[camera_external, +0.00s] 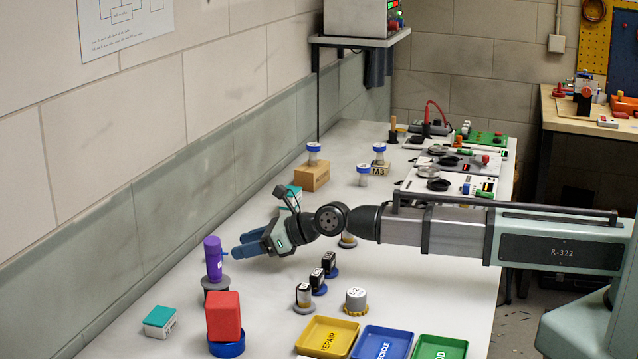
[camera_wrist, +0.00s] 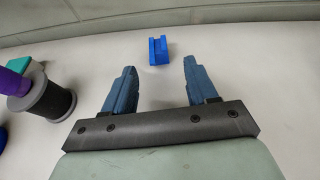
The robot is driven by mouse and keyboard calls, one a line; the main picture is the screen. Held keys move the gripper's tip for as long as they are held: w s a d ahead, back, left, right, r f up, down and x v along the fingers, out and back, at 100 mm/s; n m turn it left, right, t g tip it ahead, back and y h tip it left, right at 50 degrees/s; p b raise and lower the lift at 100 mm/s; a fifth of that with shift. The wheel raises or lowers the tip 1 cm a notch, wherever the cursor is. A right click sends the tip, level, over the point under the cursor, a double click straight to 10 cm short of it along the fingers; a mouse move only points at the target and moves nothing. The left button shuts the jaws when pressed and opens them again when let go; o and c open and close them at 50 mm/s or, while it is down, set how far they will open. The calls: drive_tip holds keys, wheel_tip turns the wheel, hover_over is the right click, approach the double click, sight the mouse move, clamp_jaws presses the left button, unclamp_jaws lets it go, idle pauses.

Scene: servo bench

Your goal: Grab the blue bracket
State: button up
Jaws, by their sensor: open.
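The blue bracket (camera_wrist: 158,50) stands on the white bench in the wrist view, ahead of my gripper (camera_wrist: 160,72) and roughly centred between its two blue fingers. The fingers are apart with nothing between them. The bracket appears just past the fingertips; I cannot tell the exact gap or height. In the external view my gripper (camera_external: 240,249) reaches left over the bench, and the bracket cannot be made out clearly there.
A purple bottle (camera_external: 213,259) stands on a grey spool (camera_wrist: 53,100), close to my gripper's left. A red block (camera_external: 223,315), a teal-topped box (camera_external: 159,318) and small parts stand nearer the camera. Yellow (camera_external: 303,344), blue and green trays line the front. The wall bounds the bench.

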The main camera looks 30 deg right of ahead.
drive_tip(key=shift+r+x, duration=0.1)
drive_tip(key=shift+x, duration=1.8)
drive_tip(key=shift+r+x, duration=0.15)
drive_tip(key=shift+x, duration=1.7)
drive_tip(key=shift+a, duration=0.1)
drive_tip(key=c, duration=1)
